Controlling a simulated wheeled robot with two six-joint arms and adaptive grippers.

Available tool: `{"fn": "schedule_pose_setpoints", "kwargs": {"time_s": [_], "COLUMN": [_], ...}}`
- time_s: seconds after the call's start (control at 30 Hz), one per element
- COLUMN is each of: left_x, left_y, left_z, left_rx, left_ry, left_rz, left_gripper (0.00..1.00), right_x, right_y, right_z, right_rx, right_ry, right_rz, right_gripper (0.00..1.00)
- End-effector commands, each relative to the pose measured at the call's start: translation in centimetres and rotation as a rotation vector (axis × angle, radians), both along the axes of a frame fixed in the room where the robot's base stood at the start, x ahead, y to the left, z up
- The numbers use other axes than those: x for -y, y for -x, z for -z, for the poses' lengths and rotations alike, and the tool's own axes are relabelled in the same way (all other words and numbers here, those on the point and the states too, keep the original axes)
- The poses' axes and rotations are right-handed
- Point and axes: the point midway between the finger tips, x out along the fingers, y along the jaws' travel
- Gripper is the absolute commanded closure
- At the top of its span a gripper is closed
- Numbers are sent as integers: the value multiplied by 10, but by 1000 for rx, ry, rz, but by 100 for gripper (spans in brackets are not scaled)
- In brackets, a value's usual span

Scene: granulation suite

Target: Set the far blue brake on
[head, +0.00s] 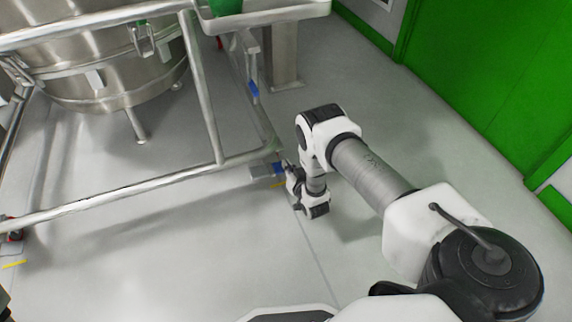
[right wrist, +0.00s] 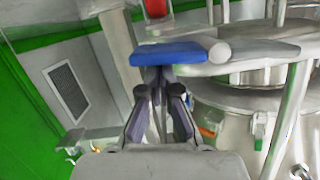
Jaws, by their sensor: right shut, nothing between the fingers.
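My left gripper is out of view.
The steel frame (head: 215,100) carries rails around a large steel vessel (head: 100,65). A red part (head: 14,236) sits at the frame's left corner. A steel post (head: 284,55) stands behind, and a green wall (head: 490,70) is at right. The floor between is clear.

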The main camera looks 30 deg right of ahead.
Motion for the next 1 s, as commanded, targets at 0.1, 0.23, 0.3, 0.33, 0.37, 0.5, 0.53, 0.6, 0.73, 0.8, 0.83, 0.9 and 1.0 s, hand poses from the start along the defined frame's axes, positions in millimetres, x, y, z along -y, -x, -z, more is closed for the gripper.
{"fn": "schedule_pose_setpoints", "kwargs": {"time_s": [0.1, 0.23, 0.3, 0.33, 0.37, 0.5, 0.53, 0.6, 0.73, 0.8, 0.83, 0.9, 1.0], "left_x": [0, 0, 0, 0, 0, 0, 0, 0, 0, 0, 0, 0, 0], "left_y": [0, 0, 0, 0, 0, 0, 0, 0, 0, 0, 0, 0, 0], "left_z": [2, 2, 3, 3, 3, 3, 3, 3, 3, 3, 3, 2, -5], "left_rx": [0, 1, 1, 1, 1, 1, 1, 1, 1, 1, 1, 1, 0], "left_ry": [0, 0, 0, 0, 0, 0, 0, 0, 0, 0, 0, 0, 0], "left_rz": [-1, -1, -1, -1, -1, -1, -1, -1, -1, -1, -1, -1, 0], "left_gripper": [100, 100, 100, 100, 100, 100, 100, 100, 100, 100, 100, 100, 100], "right_x": [1, 2, 2, 2, 2, 2, 2, 2, 2, 2, 2, 2, 2], "right_y": [1, 0, 0, 0, 0, 0, 0, 0, 0, 0, 0, 0, -3], "right_z": [5, 7, 8, 8, 9, 9, 9, 9, 9, 9, 9, 8, -1], "right_rx": [10, 10, 10, 10, 10, 10, 10, 10, 10, 10, 10, 10, 11], "right_ry": [-45, -43, -43, -43, -42, -42, -42, -42, -41, -41, -41, -41, -41], "right_rz": [0, 0, 0, 0, 0, 0, 0, 0, -1, -1, -1, -1, -1], "right_gripper": [100, 100, 100, 100, 100, 100, 100, 100, 100, 100, 100, 100, 100]}}
